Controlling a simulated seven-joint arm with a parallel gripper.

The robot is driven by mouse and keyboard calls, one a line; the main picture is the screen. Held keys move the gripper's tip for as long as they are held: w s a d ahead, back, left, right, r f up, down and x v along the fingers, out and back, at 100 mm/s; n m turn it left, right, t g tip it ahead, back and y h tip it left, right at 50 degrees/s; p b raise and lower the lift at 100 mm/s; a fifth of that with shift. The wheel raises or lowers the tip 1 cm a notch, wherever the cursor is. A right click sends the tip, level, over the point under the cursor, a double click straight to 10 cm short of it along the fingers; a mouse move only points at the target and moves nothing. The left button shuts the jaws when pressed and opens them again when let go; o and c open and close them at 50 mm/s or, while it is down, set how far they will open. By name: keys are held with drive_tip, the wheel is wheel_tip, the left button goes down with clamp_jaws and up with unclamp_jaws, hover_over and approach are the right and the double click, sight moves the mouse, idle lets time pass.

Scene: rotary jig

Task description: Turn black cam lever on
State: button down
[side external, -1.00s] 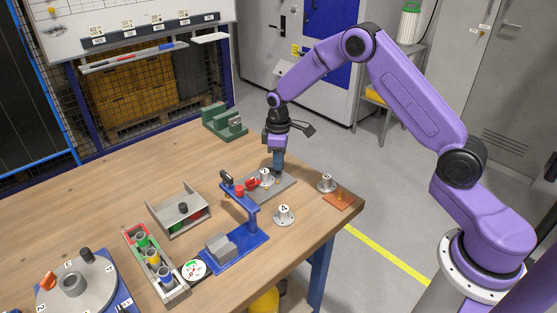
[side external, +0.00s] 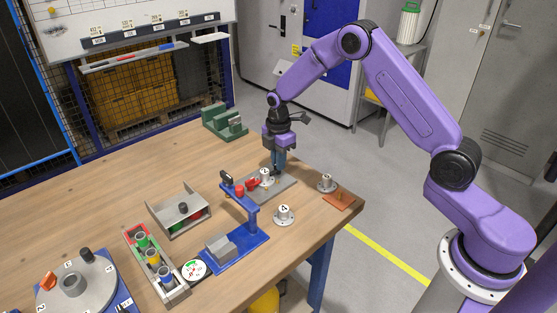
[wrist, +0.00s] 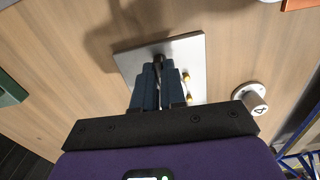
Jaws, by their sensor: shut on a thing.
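A grey plate (side external: 285,190) lies near the table's right edge and also shows in the wrist view (wrist: 190,50). My gripper (side external: 279,170) points down over the plate's back part. In the wrist view, my gripper (wrist: 159,68) has its two blue-grey fingers close together around a small dark piece, which looks like the black cam lever (wrist: 160,57). The fingers hide most of it, and its angle cannot be told. In the side view the lever is hidden by the fingers. A pale numbered hub (side external: 265,176) stands on the plate beside the fingers.
Red pieces (side external: 251,184) and a blue stand (side external: 240,240) are close in front of the plate. Two numbered hubs (side external: 326,183) (side external: 284,214) and an orange plate (side external: 340,199) lie to the right. A green block (side external: 225,122) stands behind.

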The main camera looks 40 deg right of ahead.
drive_tip(key=shift+n, duration=0.4)
drive_tip(key=c, duration=1.2)
unclamp_jaws()
wheel_tip(320, 180, up, 18)
drive_tip(key=shift+f, duration=0.2)
